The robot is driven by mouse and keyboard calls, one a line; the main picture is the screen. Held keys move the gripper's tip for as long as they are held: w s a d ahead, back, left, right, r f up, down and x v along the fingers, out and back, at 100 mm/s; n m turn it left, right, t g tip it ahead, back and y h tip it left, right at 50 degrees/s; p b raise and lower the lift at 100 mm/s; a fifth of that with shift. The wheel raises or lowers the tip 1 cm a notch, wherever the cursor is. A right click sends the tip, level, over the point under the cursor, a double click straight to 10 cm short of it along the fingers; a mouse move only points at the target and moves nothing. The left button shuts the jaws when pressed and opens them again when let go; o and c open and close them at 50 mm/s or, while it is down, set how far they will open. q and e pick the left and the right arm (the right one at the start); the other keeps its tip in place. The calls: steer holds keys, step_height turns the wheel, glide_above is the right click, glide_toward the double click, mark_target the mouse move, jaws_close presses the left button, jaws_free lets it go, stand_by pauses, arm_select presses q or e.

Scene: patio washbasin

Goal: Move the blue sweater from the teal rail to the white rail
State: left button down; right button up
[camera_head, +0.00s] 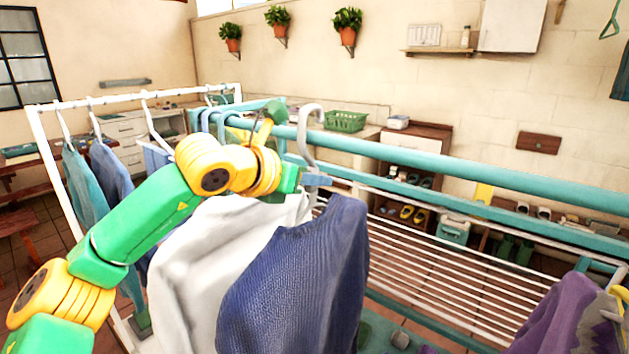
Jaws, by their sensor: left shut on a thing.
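The blue sweater (297,275) hangs upright on a grey hanger (303,140) in the middle of the head view. My left gripper (303,180) is shut on this hanger near its neck, just above the sweater's collar. The hanger's hook shows at the teal rail (450,168), its top above the bar. I cannot tell whether it rests on the bar or is lifted clear. The white rail (130,97) is at the back left, beyond my left arm. My right gripper does not show.
A white garment (200,270) hangs close beside the sweater, partly behind it. Teal (82,195) and blue (110,170) garments hang from the white rail, with bare bar between hangers. A purple garment (560,315) is at lower right. A white slatted rack (430,265) lies behind.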

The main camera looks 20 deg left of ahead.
arm_select(q)
steer(key=s+a+b, duration=0.1)
steer(key=s, duration=0.2)
steer(key=s+a+b, duration=0.1)
steer(key=s+b, duration=0.1)
steer(key=s, duration=0.1)
steer(key=s+a+b, duration=0.1)
steer(key=s+b, duration=0.1)
steer(key=shift+s+a+r, duration=0.15)
steer(key=shift+s+r, duration=0.25)
steer(key=shift+s+a+r, duration=0.1)
steer(key=shift+s, duration=0.25)
